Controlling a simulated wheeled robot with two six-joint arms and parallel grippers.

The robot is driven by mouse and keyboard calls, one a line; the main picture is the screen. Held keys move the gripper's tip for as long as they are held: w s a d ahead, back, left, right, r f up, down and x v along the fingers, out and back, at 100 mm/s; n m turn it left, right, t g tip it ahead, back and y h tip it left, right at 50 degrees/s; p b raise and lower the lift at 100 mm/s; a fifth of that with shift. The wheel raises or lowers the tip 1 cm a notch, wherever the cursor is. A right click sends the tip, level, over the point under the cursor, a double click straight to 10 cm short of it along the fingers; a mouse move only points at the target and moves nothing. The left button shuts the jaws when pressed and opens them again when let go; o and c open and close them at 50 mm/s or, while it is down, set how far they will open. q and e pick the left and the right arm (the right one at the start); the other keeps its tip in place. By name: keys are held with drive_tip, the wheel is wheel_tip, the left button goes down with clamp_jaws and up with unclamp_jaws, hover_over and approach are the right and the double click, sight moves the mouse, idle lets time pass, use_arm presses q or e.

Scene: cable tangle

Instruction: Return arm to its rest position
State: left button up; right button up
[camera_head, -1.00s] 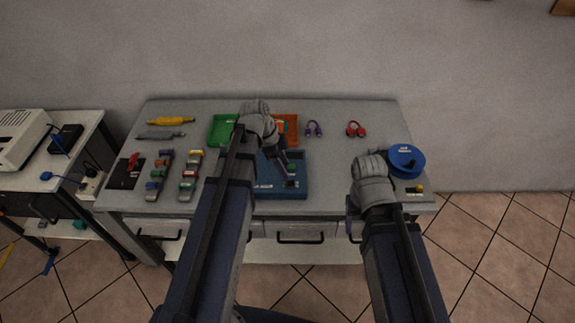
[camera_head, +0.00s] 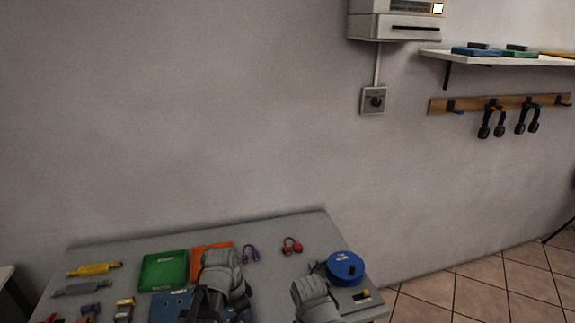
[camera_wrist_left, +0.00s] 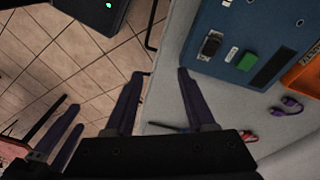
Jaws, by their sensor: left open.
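My left gripper (camera_wrist_left: 158,98) shows in the left wrist view with its two dark purple fingers spread apart and nothing between them. It hangs over the front edge of the workbench (camera_wrist_left: 180,45), beside the blue box. In the head view my left wrist (camera_head: 222,272) covers part of the blue box (camera_head: 170,305), and its fingers are hidden. My right wrist (camera_head: 315,302) is at the bottom of the head view, beside the blue reel; its fingers are hidden there. Dark prongs at the lower left of the wrist view may be its fingers.
On the bench are a green tray (camera_head: 163,271), an orange tray (camera_head: 205,255), a purple cable (camera_head: 250,254), a red cable (camera_head: 291,246) and a blue reel (camera_head: 345,268). A wall shelf (camera_head: 500,59) and hook rail (camera_head: 500,104) are at the right.

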use_arm(q)
drive_tip(key=s+d+n+y, duration=0.3)
drive_tip(key=s+d+n, duration=0.3)
drive_tip(key=s, duration=0.2)
drive_tip(key=shift+d+n, duration=0.2)
drive_tip(key=shift+n, duration=0.1)
drive_tip(key=shift+s, duration=0.1)
idle(0.5)
